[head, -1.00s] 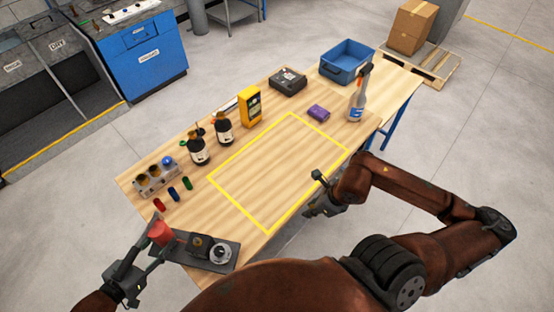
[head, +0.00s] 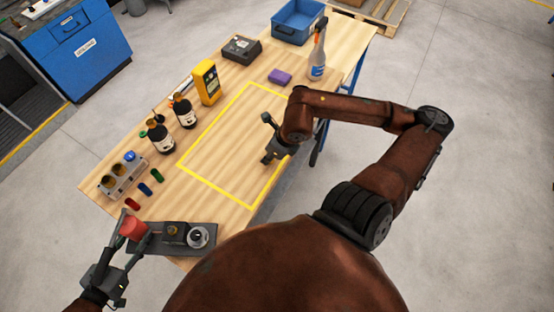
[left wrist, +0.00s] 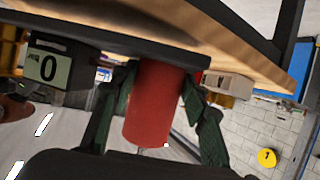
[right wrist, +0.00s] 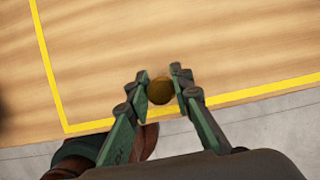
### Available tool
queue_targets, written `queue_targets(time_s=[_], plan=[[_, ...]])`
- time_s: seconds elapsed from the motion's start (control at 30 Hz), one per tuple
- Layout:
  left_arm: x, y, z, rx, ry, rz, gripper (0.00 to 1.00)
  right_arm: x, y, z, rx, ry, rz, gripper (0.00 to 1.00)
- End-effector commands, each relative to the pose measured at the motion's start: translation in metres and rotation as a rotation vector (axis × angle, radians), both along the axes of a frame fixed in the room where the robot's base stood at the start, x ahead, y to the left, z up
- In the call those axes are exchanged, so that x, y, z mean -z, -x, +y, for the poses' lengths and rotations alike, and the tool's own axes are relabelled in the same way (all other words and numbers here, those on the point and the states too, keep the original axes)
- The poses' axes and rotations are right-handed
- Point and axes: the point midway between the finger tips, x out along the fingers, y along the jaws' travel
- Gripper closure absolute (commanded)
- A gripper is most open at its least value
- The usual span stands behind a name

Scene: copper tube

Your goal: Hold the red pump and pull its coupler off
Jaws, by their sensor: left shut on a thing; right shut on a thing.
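The red pump (head: 132,228) is a red cylinder at the left end of a dark plate (head: 152,247) at the table's near left corner. My left gripper (head: 134,226) is shut on it. My right gripper (head: 267,142) is over the right part of the yellow outline, far from the pump. In the right wrist view its fingertips hold a small, round, brass-coloured piece (right wrist: 160,90), seemingly the coupler. Its full shape is hidden.
The outlined area (head: 225,150) is mostly clear.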

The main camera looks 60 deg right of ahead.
Motion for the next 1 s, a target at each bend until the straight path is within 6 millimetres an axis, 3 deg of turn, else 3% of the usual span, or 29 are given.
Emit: queue_targets(time_s=[0.4,0.77,1.0], plan=[[0.005,-0.001,-0.002,0.0,0.012,-0.003,1.0,-0.001,-0.049,0.004,-0.002,0.0,-0.003,1.0],[0.007,-0.001,-0.002,0.0,0.012,-0.002,1.0,-0.001,-0.063,0.005,-0.002,0.001,-0.002,1.0],[0.011,-0.001,-0.002,-0.001,0.012,0.0,1.0,-0.001,-0.087,0.007,-0.001,-0.001,-0.003,1.0]])
